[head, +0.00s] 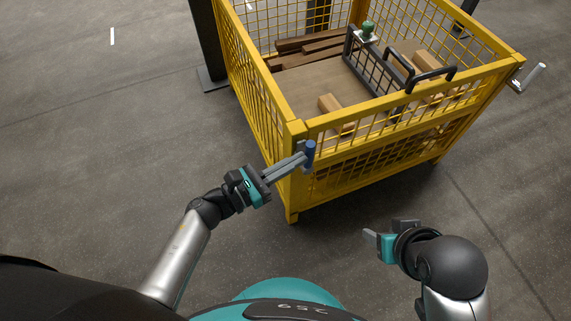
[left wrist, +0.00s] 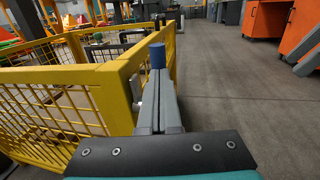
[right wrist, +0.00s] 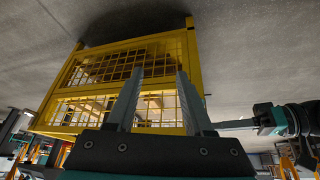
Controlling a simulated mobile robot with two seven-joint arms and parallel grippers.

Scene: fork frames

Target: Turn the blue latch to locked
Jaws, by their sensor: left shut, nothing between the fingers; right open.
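The blue latch (head: 310,151) is a short blue handle at the near left corner of a yellow mesh crate (head: 291,190). It stands roughly upright in the head view. My left gripper (head: 303,158) is shut and empty, with its fingertips at the latch; I cannot tell whether they touch it. In the left wrist view the blue latch (left wrist: 158,55) shows just beyond the closed fingers (left wrist: 158,88). My right gripper (head: 385,236) is open and empty, low in front of the crate and apart from it. The right wrist view shows its spread fingers (right wrist: 155,95).
The crate holds brown beams (head: 310,47), small cardboard boxes (head: 331,103) and a dark wire basket (head: 375,68) with a green-topped item (head: 367,29). Floor around is clear.

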